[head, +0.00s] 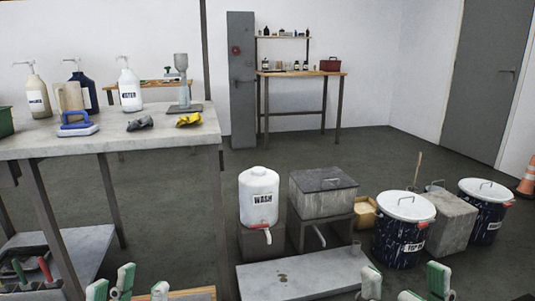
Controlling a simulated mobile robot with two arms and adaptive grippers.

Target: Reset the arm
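My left gripper (130,288) shows at the bottom edge, left of centre, with white fingers and green pads. Its fingertips stand apart with nothing seen between them. My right gripper (405,288) shows at the bottom edge, right of centre. Its fingertips are also apart and no object shows between them. The lower parts of both grippers are cut off by the frame. The arms themselves do not show.
A workbench (150,140) at left holds pump bottles and a blue-handled tool (78,126). A white WASH container (260,200), a grey box (322,193) and lidded drums (402,235) stand ahead, behind a low slab (300,275). Open floor lies beyond.

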